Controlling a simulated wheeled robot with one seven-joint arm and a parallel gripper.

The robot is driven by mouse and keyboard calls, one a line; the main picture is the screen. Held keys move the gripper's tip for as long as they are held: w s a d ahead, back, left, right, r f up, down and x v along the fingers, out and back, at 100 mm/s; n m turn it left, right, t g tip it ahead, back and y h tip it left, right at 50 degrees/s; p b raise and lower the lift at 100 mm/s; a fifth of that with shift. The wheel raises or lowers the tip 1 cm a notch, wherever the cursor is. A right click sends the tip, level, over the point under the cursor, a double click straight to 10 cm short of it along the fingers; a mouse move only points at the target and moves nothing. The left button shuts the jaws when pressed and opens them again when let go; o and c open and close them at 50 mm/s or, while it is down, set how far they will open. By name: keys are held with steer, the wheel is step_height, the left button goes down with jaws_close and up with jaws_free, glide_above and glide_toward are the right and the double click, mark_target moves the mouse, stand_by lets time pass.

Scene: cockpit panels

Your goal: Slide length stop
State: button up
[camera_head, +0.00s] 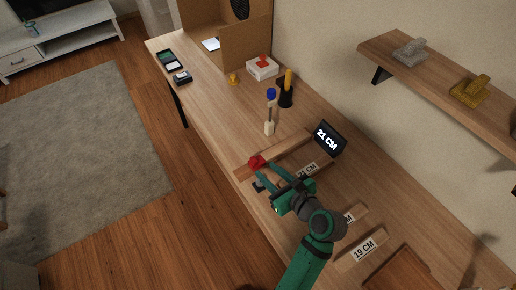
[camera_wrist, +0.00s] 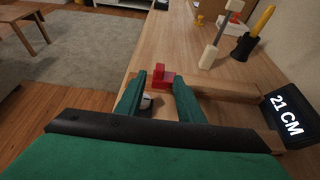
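The length stop looks to be the small red block (camera_head: 256,161) on a long wooden bar (camera_head: 287,147) on the table. In the wrist view the red stop (camera_wrist: 162,79) sits just beyond my fingertips. My green gripper (camera_head: 263,180) is on the near side of the stop, with its fingers apart and nothing held between them. In the wrist view a gap shows between the fingers (camera_wrist: 163,84). Whether a fingertip touches the stop, I cannot tell. A black display (camera_head: 327,138) reading "21 CM" stands at the bar's right end.
Labelled wooden blocks lie to the right, one reading "19 CM" (camera_head: 361,250); my arm partly hides others. Beyond the bar stand a blue-topped upright tool (camera_head: 270,112), a black holder (camera_head: 286,95) with a yellow handle, and a white-and-red box (camera_head: 262,67). The table's left-middle is clear.

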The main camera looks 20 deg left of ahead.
mark_target(254, 160)
steer(key=x, duration=1)
steer(key=shift+f, duration=0.15)
jaws_close()
